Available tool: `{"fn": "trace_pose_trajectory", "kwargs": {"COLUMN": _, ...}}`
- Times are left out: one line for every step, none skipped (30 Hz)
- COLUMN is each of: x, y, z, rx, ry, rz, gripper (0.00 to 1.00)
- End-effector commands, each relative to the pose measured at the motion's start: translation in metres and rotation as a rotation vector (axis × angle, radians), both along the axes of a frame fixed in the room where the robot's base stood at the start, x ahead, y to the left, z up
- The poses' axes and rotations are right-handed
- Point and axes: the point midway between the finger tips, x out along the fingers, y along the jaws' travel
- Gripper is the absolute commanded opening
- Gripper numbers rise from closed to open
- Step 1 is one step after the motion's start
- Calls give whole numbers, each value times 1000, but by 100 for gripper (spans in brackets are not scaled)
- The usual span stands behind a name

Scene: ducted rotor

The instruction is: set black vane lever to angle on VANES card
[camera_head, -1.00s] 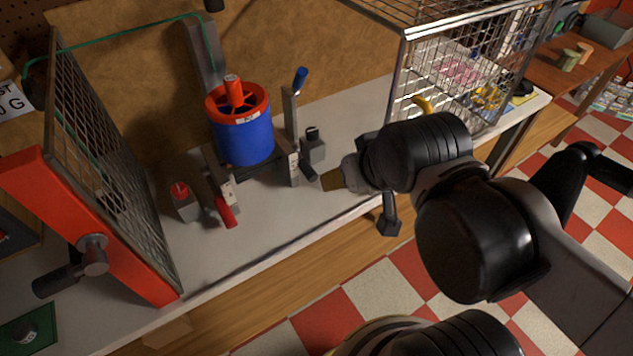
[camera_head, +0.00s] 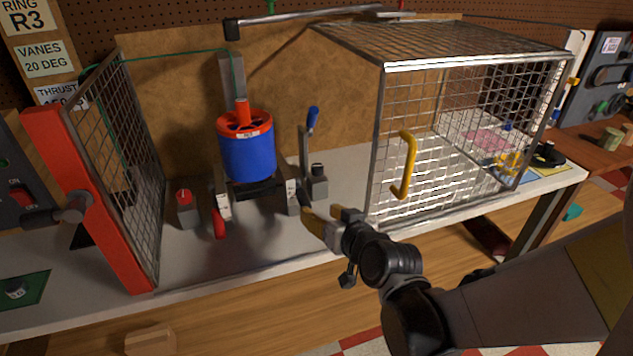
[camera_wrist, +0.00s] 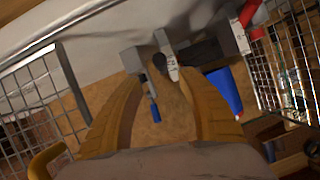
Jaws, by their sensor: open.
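The VANES card (camera_head: 42,60) at upper left of the head view reads 20 DEG. The black vane lever (camera_head: 305,197) is beside the right white scale plate (camera_head: 292,195), below the blue duct (camera_head: 247,158) with its red rim. In the wrist view the dark lever (camera_wrist: 198,53) appears end-on near the scale plate (camera_wrist: 170,65); its angle cannot be read. My gripper (camera_head: 325,214) is open and empty, its yellow fingers just right of and in front of the lever, apart from it. In the wrist view the open fingers (camera_wrist: 162,82) point toward the plate and lever.
A red lever (camera_head: 219,223) hangs by the left plate. A blue-handled lever (camera_head: 312,120) and a grey block (camera_head: 318,182) stand behind my gripper. A mesh cage with yellow handle (camera_head: 405,165) is close on the right, a red-framed mesh panel (camera_head: 90,200) on the left.

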Motion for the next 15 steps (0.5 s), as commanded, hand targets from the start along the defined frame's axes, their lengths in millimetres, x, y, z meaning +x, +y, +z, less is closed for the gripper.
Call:
{"fn": "trace_pose_trajectory", "kwargs": {"x": 3, "y": 2, "z": -3, "rx": 2, "ry": -3, "rz": 1, "gripper": 46}}
{"fn": "trace_pose_trajectory", "kwargs": {"x": 5, "y": 3, "z": -4, "rx": 2, "ry": -3, "rz": 1, "gripper": 46}}
{"fn": "trace_pose_trajectory", "kwargs": {"x": 10, "y": 5, "z": -6, "rx": 1, "ry": -3, "rz": 2, "gripper": 46}}
{"fn": "trace_pose_trajectory", "kwargs": {"x": 13, "y": 6, "z": -8, "rx": 0, "ry": -4, "rz": 2, "gripper": 46}}
{"fn": "trace_pose_trajectory", "kwargs": {"x": 18, "y": 8, "z": -10, "rx": 0, "ry": -4, "rz": 2, "gripper": 46}}
{"fn": "trace_pose_trajectory", "kwargs": {"x": 24, "y": 10, "z": -13, "rx": 1, "ry": -3, "rz": 2, "gripper": 46}}
{"fn": "trace_pose_trajectory", "kwargs": {"x": 30, "y": 12, "z": -16, "rx": 2, "ry": -3, "rz": 1, "gripper": 46}}
{"fn": "trace_pose_trajectory", "kwargs": {"x": 35, "y": 14, "z": -19, "rx": 1, "ry": -2, "rz": 2, "gripper": 46}}
{"fn": "trace_pose_trajectory", "kwargs": {"x": 42, "y": 17, "z": -22, "rx": -1, "ry": -3, "rz": 1, "gripper": 46}}
{"fn": "trace_pose_trajectory", "kwargs": {"x": 47, "y": 20, "z": -24, "rx": -1, "ry": -3, "rz": 1, "gripper": 46}}
{"fn": "trace_pose_trajectory", "kwargs": {"x": 53, "y": 22, "z": -26, "rx": 1, "ry": -2, "rz": 2, "gripper": 46}}
{"fn": "trace_pose_trajectory", "kwargs": {"x": 59, "y": 24, "z": -29, "rx": 1, "ry": -2, "rz": 1, "gripper": 46}}
{"fn": "trace_pose_trajectory", "kwargs": {"x": 64, "y": 26, "z": -31, "rx": 1, "ry": -2, "rz": 2, "gripper": 46}}
{"fn": "trace_pose_trajectory", "kwargs": {"x": 68, "y": 28, "z": -33, "rx": -1, "ry": -3, "rz": 1, "gripper": 46}}
{"fn": "trace_pose_trajectory", "kwargs": {"x": 74, "y": 30, "z": -35, "rx": -1, "ry": -3, "rz": 1, "gripper": 46}}
